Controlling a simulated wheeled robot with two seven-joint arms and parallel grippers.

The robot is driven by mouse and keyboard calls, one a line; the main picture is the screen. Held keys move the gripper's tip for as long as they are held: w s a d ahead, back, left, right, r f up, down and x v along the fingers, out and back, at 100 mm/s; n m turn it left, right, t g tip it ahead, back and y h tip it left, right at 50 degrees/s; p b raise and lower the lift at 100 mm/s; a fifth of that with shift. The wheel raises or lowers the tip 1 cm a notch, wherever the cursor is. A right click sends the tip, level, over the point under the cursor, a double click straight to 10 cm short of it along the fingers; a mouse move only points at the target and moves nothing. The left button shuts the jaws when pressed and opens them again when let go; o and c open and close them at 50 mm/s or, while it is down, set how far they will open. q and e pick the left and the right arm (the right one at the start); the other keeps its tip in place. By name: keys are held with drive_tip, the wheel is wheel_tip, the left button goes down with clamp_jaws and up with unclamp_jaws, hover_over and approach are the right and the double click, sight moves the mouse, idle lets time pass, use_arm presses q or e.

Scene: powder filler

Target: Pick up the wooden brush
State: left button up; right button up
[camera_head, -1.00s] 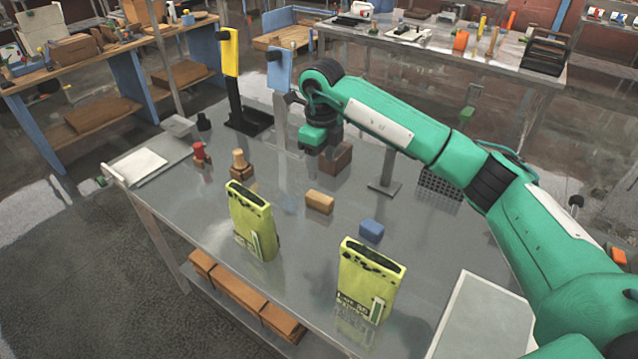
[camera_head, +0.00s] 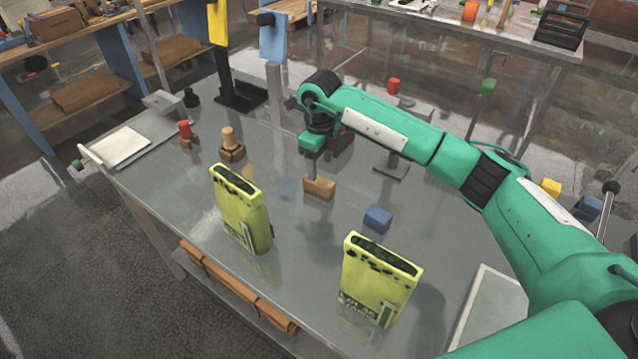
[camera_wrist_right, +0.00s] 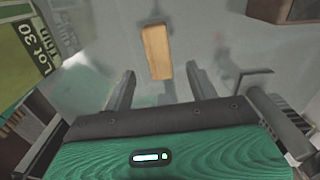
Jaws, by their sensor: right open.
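A tan wooden block (camera_head: 319,187), which looks like the wooden brush, lies on the grey metal table (camera_head: 290,245) near its middle. It also shows in the right wrist view (camera_wrist_right: 157,52), just beyond and roughly between my fingertips. My right gripper (camera_head: 310,170) points down over the block; it also shows in the wrist view (camera_wrist_right: 161,74), open with nothing between its fingers. I cannot tell how high the fingertips are above the block. My left gripper is not in view.
A blue block (camera_head: 378,219) lies right of the tan block. Two yellow-green containers (camera_head: 240,210) (camera_head: 378,280) stand nearer the front. A dark brown block (camera_head: 342,142) is behind my gripper. A knobbed wooden piece (camera_head: 230,145) and a red-topped one (camera_head: 186,132) stand left.

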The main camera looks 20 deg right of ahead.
sight(319, 180)
wheel_tip(319, 180, down, 2)
drive_tip(key=shift+w+f, duration=0.1)
drive_tip(key=shift+f, duration=0.05)
drive_tip(key=shift+f+p, duration=0.45)
wheel_tip(319, 180, down, 3)
drive_tip(key=shift+a+f+p, duration=0.15)
drive_tip(key=shift+f+p, duration=0.05)
drive_tip(key=shift+p, duration=0.7)
drive_tip(key=shift+f, duration=0.65)
drive_tip(key=c, duration=1.1)
drive_tip(key=shift+r, duration=0.15)
